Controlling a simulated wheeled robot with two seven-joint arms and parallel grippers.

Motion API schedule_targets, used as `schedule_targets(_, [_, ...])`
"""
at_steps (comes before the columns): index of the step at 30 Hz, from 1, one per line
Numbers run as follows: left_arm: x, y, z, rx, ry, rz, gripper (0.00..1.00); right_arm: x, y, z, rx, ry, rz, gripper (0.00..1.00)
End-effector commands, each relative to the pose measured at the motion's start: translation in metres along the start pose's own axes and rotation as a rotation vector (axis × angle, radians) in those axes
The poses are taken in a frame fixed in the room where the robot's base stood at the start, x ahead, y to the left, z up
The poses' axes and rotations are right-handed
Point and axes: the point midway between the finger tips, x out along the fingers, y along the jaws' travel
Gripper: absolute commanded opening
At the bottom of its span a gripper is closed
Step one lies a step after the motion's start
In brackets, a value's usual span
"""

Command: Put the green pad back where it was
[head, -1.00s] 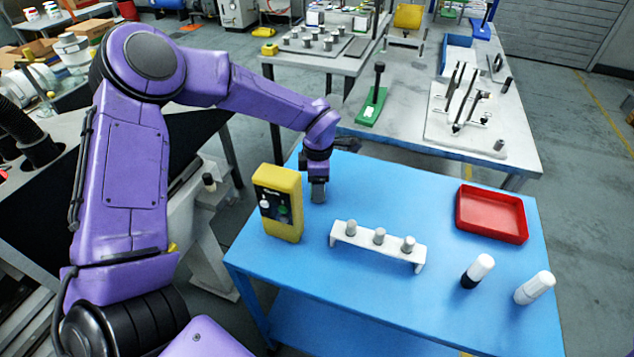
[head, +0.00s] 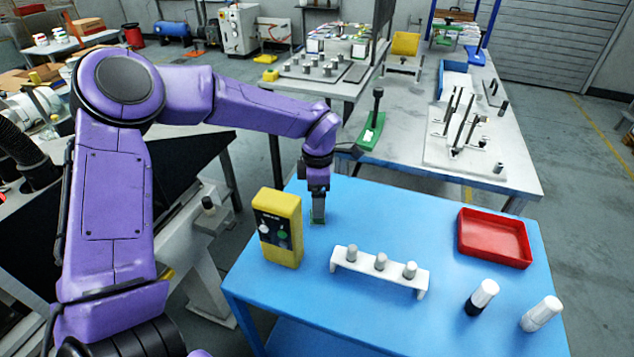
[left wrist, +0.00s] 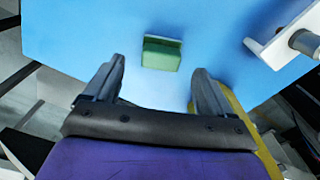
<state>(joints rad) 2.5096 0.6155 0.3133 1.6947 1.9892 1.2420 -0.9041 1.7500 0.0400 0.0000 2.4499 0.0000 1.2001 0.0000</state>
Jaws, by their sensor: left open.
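The green pad (left wrist: 162,54) lies on the blue table (left wrist: 80,30) in the left wrist view, ahead of and between my left gripper's fingertips (left wrist: 159,68). The open jaws stand apart from it on both sides. In the head view my left gripper (head: 318,208) points down at the table, just right of the yellow box. Only a sliver of the green pad (head: 313,221) shows at its tips there; the rest is hidden. My right gripper is in neither view.
The yellow box (head: 280,230) with buttons stands close beside my left gripper. A white rack (head: 395,275) with three grey cylinders is in front to the right. A red tray (head: 495,238) and two white-capped bottles (head: 482,297) stand further right. The table's middle is clear.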

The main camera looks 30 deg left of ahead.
Motion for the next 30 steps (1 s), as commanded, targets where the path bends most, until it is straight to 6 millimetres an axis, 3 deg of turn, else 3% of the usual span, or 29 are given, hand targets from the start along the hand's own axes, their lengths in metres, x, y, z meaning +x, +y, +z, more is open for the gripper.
schedule_targets(3, [-0.030, 0.001, 0.000, -0.001, -0.004, 0.003, 0.84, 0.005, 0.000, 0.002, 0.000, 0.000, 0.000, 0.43])
schedule_targets(9, [-0.066, 0.001, 0.000, -0.001, -0.001, 0.001, 0.84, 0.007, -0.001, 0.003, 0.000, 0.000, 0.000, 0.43])
schedule_targets(27, [-0.073, 0.000, 0.000, 0.001, 0.001, -0.001, 0.84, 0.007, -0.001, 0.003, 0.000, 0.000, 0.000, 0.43])
schedule_targets(30, [-0.084, 0.000, 0.000, 0.001, 0.000, 0.000, 0.84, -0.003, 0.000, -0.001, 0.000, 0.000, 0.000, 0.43])
